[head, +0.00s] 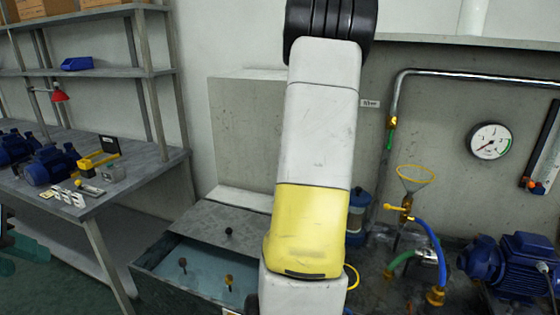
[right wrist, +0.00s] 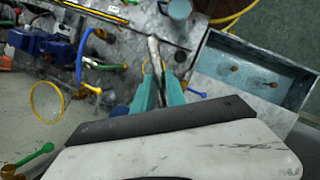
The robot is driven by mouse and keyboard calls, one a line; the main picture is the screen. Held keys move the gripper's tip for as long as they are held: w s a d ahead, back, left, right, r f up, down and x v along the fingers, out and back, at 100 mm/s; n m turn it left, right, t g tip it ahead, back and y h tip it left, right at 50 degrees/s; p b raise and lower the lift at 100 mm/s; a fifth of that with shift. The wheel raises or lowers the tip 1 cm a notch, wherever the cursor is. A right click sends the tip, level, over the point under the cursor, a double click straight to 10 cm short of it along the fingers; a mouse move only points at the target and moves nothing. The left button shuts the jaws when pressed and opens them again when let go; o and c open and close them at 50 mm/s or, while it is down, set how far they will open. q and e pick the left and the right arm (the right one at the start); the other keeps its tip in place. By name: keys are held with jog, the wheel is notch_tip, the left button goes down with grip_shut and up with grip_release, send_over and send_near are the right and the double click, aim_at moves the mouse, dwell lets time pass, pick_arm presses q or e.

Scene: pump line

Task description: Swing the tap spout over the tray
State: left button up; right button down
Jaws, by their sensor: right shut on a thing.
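The tap spout (right wrist: 154,50) is a thin grey metal pipe in the right wrist view. My right gripper (right wrist: 159,76) has its teal fingers closed around it. In the head view my white and yellow right arm hides that gripper and the spout. The tray (head: 203,271) looks like an open grey box with a pale blue-grey inside and several small dark knobs, left of my arm. In the right wrist view the tray (right wrist: 208,68) lies to the right of the spout, apart from it. My left gripper (head: 26,248) is at the far left edge, partly cut off, its opening unclear.
A funnel with a yellow rim (head: 414,178), a blue hose (head: 430,237) and a blue pump (head: 515,265) stand right of my arm. A pressure gauge (head: 491,140) is on the wall. A grey bench (head: 130,185) with blue motors and small parts stands at the left.

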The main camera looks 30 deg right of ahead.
jog(key=shift+s+d+n+h, duration=0.1)
jog(key=shift+d+n+h, duration=0.4)
jog(key=shift+d+n, duration=0.7)
jog(key=shift+s+d+n+h, duration=0.1)
jog(key=shift+d+n+h, duration=0.6)
jog(key=shift+n, duration=0.8)
jog(key=shift+d, duration=0.2)
jog(key=c, duration=1.4)
grip_release()
jog(key=shift+o, duration=0.2)
jog(key=d+v, duration=0.1)
jog(key=v, duration=0.6)
jog(key=shift+a+r, duration=0.4)
jog(key=shift+a, duration=0.1)
jog(key=shift+w, duration=0.1)
